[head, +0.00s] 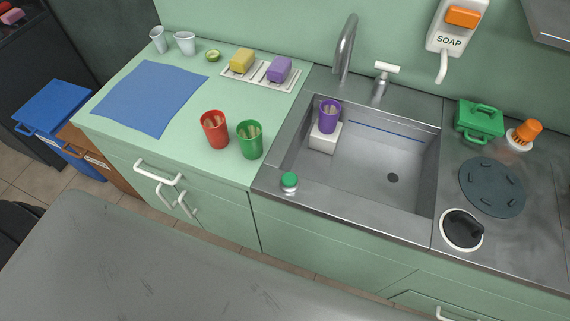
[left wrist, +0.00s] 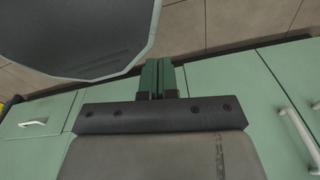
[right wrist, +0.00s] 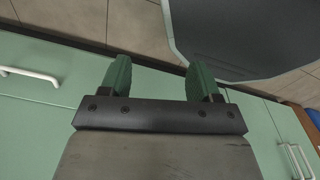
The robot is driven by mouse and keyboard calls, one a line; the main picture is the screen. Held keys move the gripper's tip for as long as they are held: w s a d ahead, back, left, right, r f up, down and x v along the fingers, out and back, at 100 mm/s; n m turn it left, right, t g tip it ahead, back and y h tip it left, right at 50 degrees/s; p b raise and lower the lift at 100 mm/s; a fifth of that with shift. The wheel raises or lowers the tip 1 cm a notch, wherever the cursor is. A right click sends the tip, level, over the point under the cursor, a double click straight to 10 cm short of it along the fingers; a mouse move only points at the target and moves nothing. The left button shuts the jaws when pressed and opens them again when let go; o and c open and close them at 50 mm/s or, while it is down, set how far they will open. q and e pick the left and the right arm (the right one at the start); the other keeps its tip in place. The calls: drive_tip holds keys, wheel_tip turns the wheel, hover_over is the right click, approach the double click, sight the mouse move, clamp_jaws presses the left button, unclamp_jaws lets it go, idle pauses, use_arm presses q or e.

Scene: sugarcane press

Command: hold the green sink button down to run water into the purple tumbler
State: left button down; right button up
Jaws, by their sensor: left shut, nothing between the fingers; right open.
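The purple tumbler (head: 329,115) stands upright on a white block (head: 324,137) inside the steel sink (head: 372,168), at its back left. The silver faucet (head: 345,48) rises behind it. The green sink button (head: 289,180) sits on the counter at the sink's front left corner, with nothing touching it. My left gripper (left wrist: 158,78) is shut and empty in the left wrist view, low in front of the green cabinets. My right gripper (right wrist: 158,77) is open and empty in the right wrist view, also in front of cabinets. Neither gripper shows in the head view.
Red (head: 214,130) and green (head: 250,139) cups holding sticks stand left of the sink. Sponges (head: 242,61) lie on a rack behind them. A soap dispenser (head: 455,30) hangs on the wall. A green box (head: 479,121) and dark round plate (head: 492,186) are to the right.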

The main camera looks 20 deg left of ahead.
use_arm(q)
drive_tip(key=w+d+r+t+p, duration=0.1)
drive_tip(key=w+r+p, duration=0.1)
drive_tip(key=w+r, duration=0.7)
use_arm(e)
drive_tip(key=o, duration=0.6)
drive_tip(key=shift+a+r, duration=0.15)
drive_tip(key=shift+r, duration=0.8)
use_arm(q)
wheel_tip(320, 180, up, 39)
drive_tip(key=m+h+p, duration=0.4)
drive_tip(key=m, duration=0.9)
hover_over(290, 186)
drive_tip(key=w+a+r+m+g, duration=0.2)
drive_tip(key=w+a+r+m, duration=0.1)
drive_tip(key=a+r, duration=0.2)
drive_tip(key=shift+a+r+p, duration=0.15)
drive_tip(key=shift+a+p, duration=0.15)
drive_tip(key=shift+a, duration=0.05)
use_arm(e)
drive_tip(key=shift+o, duration=0.2)
wheel_tip(290, 186, up, 5)
drive_tip(key=shift+w+a+f, duration=0.1)
drive_tip(key=shift+w+a, duration=0.05)
